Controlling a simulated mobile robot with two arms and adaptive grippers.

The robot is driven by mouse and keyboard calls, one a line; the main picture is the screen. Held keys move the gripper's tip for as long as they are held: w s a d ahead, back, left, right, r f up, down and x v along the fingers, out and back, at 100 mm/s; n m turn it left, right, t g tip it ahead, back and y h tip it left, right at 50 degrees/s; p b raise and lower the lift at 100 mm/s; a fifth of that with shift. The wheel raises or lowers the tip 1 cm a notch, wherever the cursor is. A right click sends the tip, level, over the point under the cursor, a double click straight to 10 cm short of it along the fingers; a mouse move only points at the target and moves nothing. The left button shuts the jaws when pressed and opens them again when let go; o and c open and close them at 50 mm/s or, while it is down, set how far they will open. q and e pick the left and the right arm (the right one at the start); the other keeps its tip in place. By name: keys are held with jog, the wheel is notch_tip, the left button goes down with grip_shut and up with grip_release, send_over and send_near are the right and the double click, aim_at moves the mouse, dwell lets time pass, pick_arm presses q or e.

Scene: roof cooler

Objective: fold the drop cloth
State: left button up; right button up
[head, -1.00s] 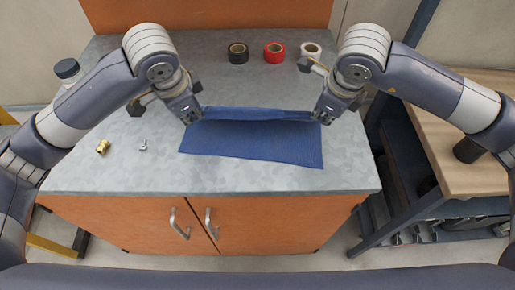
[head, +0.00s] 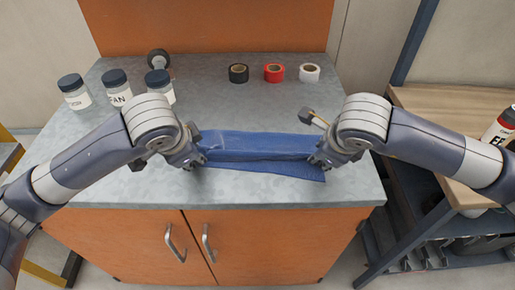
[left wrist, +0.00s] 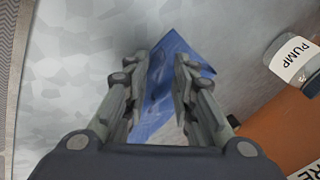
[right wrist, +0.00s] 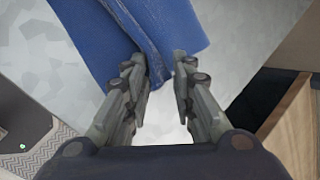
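The blue drop cloth (head: 262,145) lies on the grey counter top, its far part doubled toward the front. A raised crease runs across it, and a single strip shows along the near side. My left gripper (head: 196,161) is at the left end of the crease, and my right gripper (head: 320,160) is at the right end. In the left wrist view the cloth (left wrist: 168,75) shows between parted fingers. In the right wrist view a ridge of cloth (right wrist: 143,40) reaches between the fingertips, which also stand apart.
Black tape (head: 238,73), red tape (head: 273,73) and white tape (head: 309,73) stand at the back of the counter (head: 230,105). Several dark-lidded jars (head: 117,88) stand at the left. A wooden bench (head: 440,100) is on the right. Counter behind the cloth is clear.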

pick_arm(q)
jog(key=shift+s, duration=0.1)
pick_arm(e)
jog(key=shift+s, duration=0.1)
